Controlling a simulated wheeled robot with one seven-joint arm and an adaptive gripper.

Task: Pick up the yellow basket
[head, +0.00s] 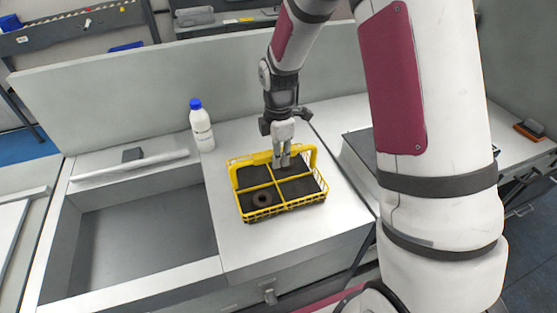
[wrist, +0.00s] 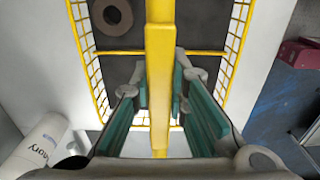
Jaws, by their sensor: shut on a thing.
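The yellow basket (head: 286,207) is a wire-sided tray with a dark floor, divided into compartments, at the middle of the grey worktop. Its handle bar runs down the middle of the wrist view (wrist: 160,50). My gripper (head: 281,160) reaches down from above, with its fingers at the basket's handle. In the wrist view my gripper's green-padded fingers (wrist: 160,88) lie on both sides of the bar, shut on it. A dark ring-shaped thing (head: 262,200) lies in the front left compartment. I cannot tell whether the basket touches the worktop.
A white bottle with a blue cap (head: 202,125) stands left of the basket, behind it. A sunken grey sink (head: 145,240) lies to the left. A grey panel (head: 110,85) rises behind. The worktop in front of the basket (head: 270,245) is clear.

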